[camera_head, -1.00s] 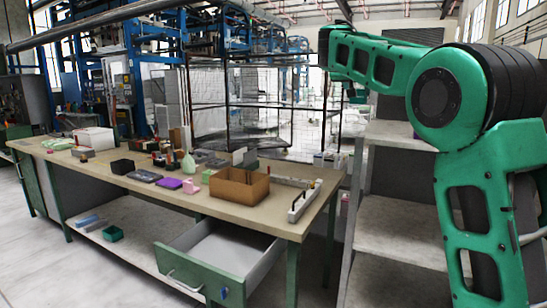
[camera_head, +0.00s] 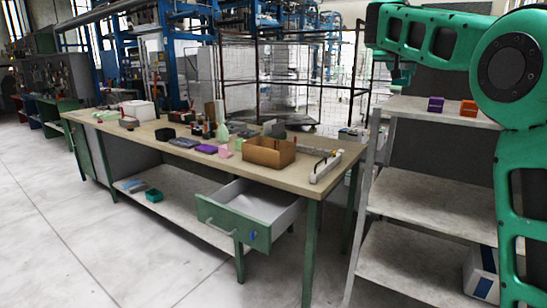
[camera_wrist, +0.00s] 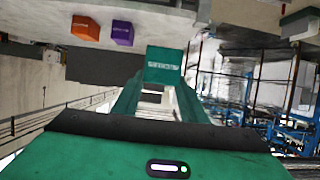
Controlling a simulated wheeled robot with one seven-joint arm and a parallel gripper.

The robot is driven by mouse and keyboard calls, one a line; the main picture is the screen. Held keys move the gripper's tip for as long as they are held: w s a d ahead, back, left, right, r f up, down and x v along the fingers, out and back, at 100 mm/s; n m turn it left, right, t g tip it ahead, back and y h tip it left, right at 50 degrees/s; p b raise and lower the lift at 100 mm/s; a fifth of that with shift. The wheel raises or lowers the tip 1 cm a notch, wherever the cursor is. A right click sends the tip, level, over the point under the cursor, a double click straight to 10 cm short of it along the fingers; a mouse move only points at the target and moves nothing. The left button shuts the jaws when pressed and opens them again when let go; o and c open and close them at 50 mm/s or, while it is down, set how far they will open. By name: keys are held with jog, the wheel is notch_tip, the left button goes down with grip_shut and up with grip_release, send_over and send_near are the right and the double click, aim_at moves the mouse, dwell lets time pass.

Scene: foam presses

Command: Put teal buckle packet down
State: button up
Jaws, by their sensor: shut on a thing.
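The teal buckle packet (camera_wrist: 164,67) shows in the wrist view as a small teal box with pale lettering on its face. My gripper (camera_wrist: 160,86) is shut on it, with a green finger running up to each side. The packet appears clear of any surface. In the head view my arm's end hangs at the upper right, near the top of the shelf rack, and I cannot make out the packet there.
A purple box (camera_head: 436,104) and an orange box (camera_head: 468,108) stand on the top shelf (camera_head: 405,108) of the grey rack. The workbench (camera_head: 300,182) holds a cardboard box (camera_head: 268,152) and several small items. Its green drawer (camera_head: 233,222) is pulled open.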

jog(key=s+a+f+n+t+y, duration=0.1)
jog(key=s+a+f+n+y, duration=0.2)
jog(key=f, duration=1.1)
jog(key=a+f+n+t+y, duration=0.15)
jog(key=a+f, duration=0.35)
jog(key=f, duration=1)
jog(key=s+a+f+n+y, duration=0.2)
jog(key=a+f+y, duration=0.15)
jog(key=f, duration=1.05)
jog(key=s+f, duration=0.4)
jog(key=f, duration=0.4)
jog(key=s+f, duration=0.4)
jog(key=f, duration=0.3)
jog(key=v, duration=0.6)
jog(key=shift+a+f, duration=0.1)
jog(key=shift+f, duration=0.25)
